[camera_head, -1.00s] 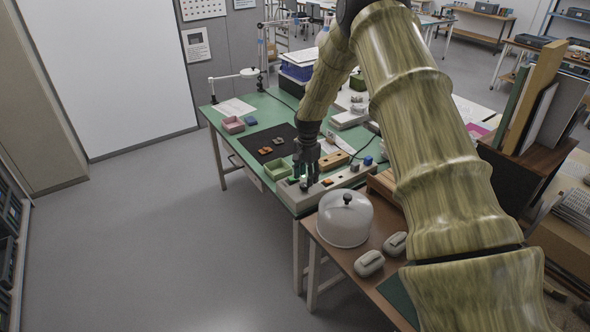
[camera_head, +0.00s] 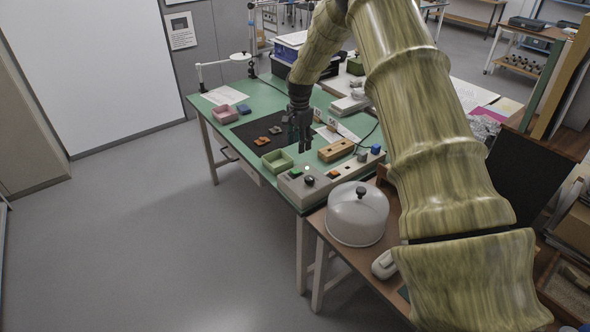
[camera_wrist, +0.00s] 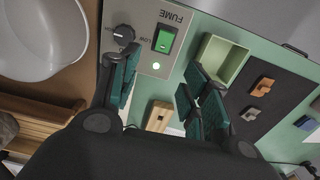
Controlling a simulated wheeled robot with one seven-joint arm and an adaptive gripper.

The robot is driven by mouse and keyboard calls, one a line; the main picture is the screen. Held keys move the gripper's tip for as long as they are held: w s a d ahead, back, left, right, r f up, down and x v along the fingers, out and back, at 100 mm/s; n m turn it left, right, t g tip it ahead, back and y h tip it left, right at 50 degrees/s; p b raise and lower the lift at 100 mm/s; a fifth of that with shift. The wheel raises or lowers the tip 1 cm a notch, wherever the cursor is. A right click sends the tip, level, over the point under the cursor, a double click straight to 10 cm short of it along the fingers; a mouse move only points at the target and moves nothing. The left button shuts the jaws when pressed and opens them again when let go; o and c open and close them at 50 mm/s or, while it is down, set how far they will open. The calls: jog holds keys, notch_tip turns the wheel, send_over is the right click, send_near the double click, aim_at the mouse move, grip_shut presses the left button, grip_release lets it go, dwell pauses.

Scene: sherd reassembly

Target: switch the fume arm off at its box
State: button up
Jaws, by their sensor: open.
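The fume box (camera_head: 291,191) is a pale box at the near edge of the green table, with a black knob (camera_head: 309,181) and a green switch (camera_head: 297,172). The wrist view shows its face labelled FUME (camera_wrist: 173,17), the knob (camera_wrist: 123,35), the green rocker switch (camera_wrist: 165,39) that looks lit, and a small bright white lamp (camera_wrist: 155,65). My gripper (camera_head: 303,147) is open and empty, raised above the table behind the box, apart from the switch. In the wrist view its fingers (camera_wrist: 158,78) stand spread, short of the switch.
A green tray (camera_head: 277,163) sits just left of the box, and a wooden block (camera_head: 336,150) behind it. A domed cover (camera_head: 357,214) stands on the brown table in front. An orange button (camera_head: 333,174) is further right along the pale strip.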

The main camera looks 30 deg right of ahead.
aim_at(298, 170)
jog(key=shift+w+f+p, duration=0.15)
jog(key=shift+f+p, duration=0.55)
jog(key=shift+f, duration=2.2)
jog(key=shift+w+f+p, duration=0.1)
jog(key=shift+f+p, duration=0.55)
jog(key=shift+f, duration=2.25)
jog(key=c, duration=1)
